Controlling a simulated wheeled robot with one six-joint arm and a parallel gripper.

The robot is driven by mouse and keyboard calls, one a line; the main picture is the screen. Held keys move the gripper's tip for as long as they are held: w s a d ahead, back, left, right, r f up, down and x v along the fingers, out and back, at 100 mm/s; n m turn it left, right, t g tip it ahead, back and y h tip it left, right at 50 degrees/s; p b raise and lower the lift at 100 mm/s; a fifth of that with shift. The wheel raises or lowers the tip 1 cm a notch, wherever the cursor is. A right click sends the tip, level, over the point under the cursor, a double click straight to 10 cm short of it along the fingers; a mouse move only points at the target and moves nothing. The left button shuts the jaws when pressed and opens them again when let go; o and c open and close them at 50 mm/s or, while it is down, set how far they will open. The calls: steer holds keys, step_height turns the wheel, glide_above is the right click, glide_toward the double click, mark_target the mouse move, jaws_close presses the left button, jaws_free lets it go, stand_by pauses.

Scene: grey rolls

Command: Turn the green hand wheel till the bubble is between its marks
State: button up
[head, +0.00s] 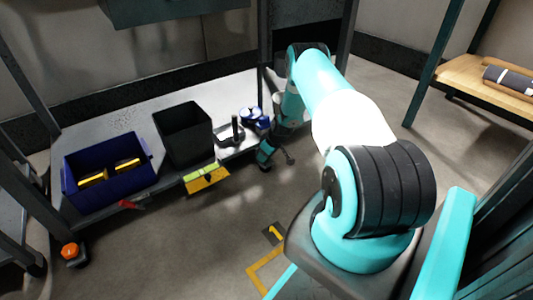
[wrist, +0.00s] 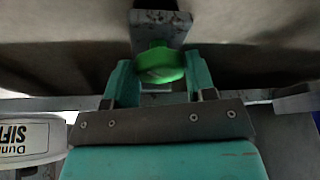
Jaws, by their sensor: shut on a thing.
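The green hand wheel (wrist: 158,65) shows in the wrist view, in front of a grey metal bracket (wrist: 160,22). My gripper (wrist: 160,76) has one teal finger on each side of the wheel and is shut on it. In the head view my gripper (head: 267,153) is low at the right front end of the grey bench, and the wheel cannot be made out there. A yellow-green strip (head: 201,171), perhaps the bubble level, sits on the bench's front edge above a yellow plate (head: 208,181). The bubble and its marks are too small to tell.
The bench carries a blue crate (head: 75,194) with yellow-marked things, a black bin (head: 185,140), a grey spindle on a base (head: 234,131) and blue-and-white items (head: 250,115). An orange knob (head: 70,251) is at lower left.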

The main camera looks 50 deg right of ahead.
steer(key=shift+n+y, duration=0.3)
steer(key=shift+n, duration=0.5)
steer(key=o, duration=0.9)
steer(key=p+v, duration=0.9)
steer(key=v, duration=0.8)
steer(key=shift+d+r+p, duration=0.15)
steer(key=shift+r+p, duration=0.1)
steer(key=shift+p, duration=0.15)
steer(key=shift+w, duration=0.1)
